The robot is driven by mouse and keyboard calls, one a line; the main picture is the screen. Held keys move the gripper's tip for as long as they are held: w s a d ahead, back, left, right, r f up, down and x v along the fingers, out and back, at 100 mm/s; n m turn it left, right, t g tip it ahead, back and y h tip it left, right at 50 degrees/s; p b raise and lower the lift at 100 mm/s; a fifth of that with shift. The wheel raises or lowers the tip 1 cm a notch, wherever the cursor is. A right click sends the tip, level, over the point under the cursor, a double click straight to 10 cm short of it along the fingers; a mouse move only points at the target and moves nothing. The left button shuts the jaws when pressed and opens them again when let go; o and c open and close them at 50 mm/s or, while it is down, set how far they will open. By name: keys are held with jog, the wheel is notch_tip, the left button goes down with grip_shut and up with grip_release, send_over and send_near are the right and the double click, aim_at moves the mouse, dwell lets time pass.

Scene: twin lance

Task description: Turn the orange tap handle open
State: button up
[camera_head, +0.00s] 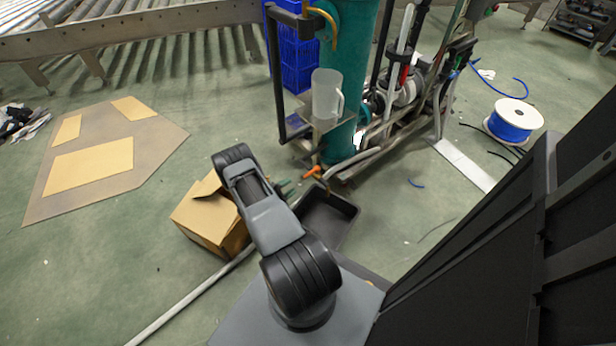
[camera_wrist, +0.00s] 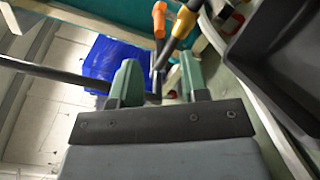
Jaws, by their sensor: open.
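The orange tap handle (camera_head: 313,172) is low on the front of the green column, beside the base frame. In the wrist view the orange handle (camera_wrist: 159,19) shows at the top, beside a brass-yellow pipe part (camera_wrist: 184,22). My gripper (camera_head: 285,188) is left of the handle and slightly lower in the head view, partly hidden by my arm. In the wrist view my gripper (camera_wrist: 160,64) has its green fingers spread, with nothing clearly held between them. The handle lies beyond the fingertips and appears apart from them.
A black tray (camera_head: 345,208) lies on the floor below the tap; its wall (camera_wrist: 250,35) shows at right in the wrist view. A cardboard box (camera_head: 205,222) stands left of my arm. A clear jug (camera_head: 326,95) stands above the tap. Blue crates (camera_head: 295,62) are behind.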

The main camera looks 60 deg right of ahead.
aim_at(308, 174)
jog(key=b+x, duration=0.2)
jog(key=x, duration=0.8)
jog(key=shift+c, duration=0.4)
grip_shut()
